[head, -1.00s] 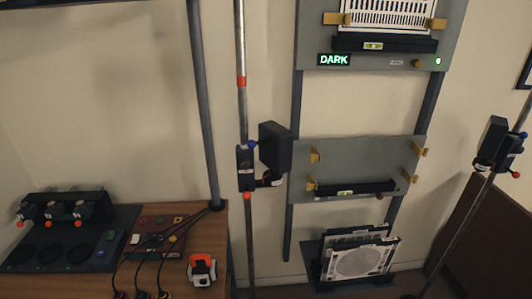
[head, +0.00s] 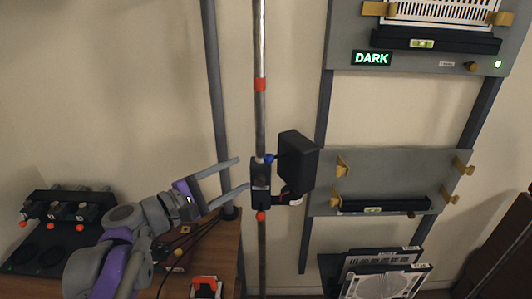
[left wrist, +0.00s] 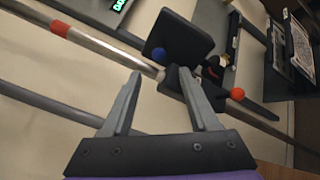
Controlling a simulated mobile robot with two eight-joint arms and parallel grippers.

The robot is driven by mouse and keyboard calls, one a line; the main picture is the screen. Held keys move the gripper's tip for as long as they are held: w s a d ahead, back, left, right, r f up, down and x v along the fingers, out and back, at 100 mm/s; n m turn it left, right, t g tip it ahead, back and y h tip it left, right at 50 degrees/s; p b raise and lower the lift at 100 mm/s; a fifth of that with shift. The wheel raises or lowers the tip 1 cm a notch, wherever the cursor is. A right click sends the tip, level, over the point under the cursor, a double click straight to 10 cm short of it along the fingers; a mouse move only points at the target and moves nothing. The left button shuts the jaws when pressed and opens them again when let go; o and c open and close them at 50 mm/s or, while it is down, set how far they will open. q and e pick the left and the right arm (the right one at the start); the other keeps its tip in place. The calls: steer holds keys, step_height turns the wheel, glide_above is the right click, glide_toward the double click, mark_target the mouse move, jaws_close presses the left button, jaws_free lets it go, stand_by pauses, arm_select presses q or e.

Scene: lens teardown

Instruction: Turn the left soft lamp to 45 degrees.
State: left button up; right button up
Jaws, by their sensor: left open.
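The left soft lamp is a black box head (head: 297,163) on a dark clamp (head: 260,184) around a vertical metal pole (head: 261,120). A blue knob (head: 269,158) sits at the clamp's top and a red knob (head: 261,216) below it. My left gripper (head: 243,174) is open and empty, just left of the clamp, fingers pointing at it. My right gripper is not in view.
A grey wall board with a DARK display (head: 372,58) stands right of the pole, with a lower shelf board (head: 370,165) beneath. A wooden table (head: 226,250) with a black rack (head: 70,212) and cables is at lower left. A grey post (head: 213,90) stands left of the pole.

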mark_target(265, 161)
arm_select(q)
steer(key=x, duration=1)
steer(key=shift+d+r+p, duration=0.15)
steer(key=shift+d+p, duration=0.1)
steer(key=shift+p, duration=0.15)
steer(key=shift+c, duration=0.2)
jaws_close()
stand_by(0.8)
